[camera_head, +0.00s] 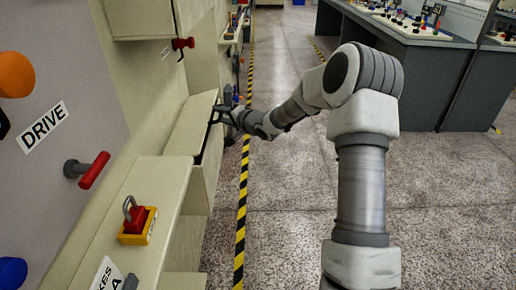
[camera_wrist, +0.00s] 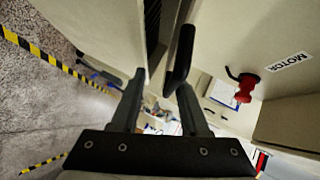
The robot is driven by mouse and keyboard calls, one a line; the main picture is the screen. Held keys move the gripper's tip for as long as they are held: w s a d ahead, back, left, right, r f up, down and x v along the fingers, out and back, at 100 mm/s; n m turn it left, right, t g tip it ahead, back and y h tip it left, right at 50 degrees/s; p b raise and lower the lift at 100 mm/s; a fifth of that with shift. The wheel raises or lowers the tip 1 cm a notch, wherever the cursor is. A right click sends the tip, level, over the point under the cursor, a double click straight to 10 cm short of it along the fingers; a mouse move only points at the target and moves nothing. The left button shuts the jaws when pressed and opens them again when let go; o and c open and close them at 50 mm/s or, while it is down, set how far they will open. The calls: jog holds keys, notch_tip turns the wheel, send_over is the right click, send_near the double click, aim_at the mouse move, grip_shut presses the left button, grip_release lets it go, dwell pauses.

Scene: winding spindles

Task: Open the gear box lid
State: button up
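The beige gear box (camera_head: 206,178) stands along the left wall, with its flat beige lid (camera_head: 190,125) on top. A dark slit shows between the lid's front edge and the box; it also shows in the wrist view beside the box wall (camera_wrist: 95,30). The black bar handle (camera_wrist: 182,55) stands out from the lid's edge. My gripper (camera_head: 222,115) is at the handle, reaching in from the right. In the wrist view my gripper's fingers (camera_wrist: 160,84) are apart, with the handle close to the right fingertip. I cannot tell whether they touch.
A red-knobbed motor switch (camera_head: 182,44) sticks out of the wall beyond the lid. A red padlock on a yellow base (camera_head: 138,225) sits on the nearer ledge, below a red drive lever (camera_head: 92,170). A grey workbench (camera_head: 415,65) stands right; the floor between is clear.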

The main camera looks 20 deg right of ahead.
jog(key=shift+f+m+t+y+b, duration=0.6)
jog(key=shift+f+b, duration=1.45)
jog(key=shift+b, duration=1)
jog(key=p+v, duration=0.5)
jog(key=v, duration=1.1)
jog(key=shift+s+d+r, duration=0.15)
jog(key=shift+s+r, duration=0.1)
jog(key=shift+r, duration=0.1)
